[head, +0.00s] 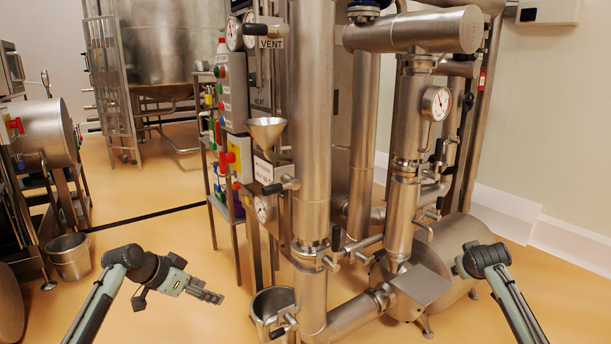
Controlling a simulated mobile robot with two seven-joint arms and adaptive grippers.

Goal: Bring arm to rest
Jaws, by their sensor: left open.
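My left arm comes in from the lower left, bends at its dark elbow joint and points right. My left gripper (212,297) is open and empty, low over the orange floor, left of the steel bucket under the pipes. It touches nothing that I can see. My right arm shows at the lower right, with a dark joint at its top left end. The right gripper does not show. A steel funnel (266,130) sits on the processing skid, above and to the right of my left gripper.
Upright steel pipes (312,120) with gauges and valves stand at the centre. A steel bucket (273,308) stands at their foot. Another bucket (70,257) is at the left beside a horizontal tank (45,133). A large tank (165,45) stands behind. Open floor (160,225) lies between.

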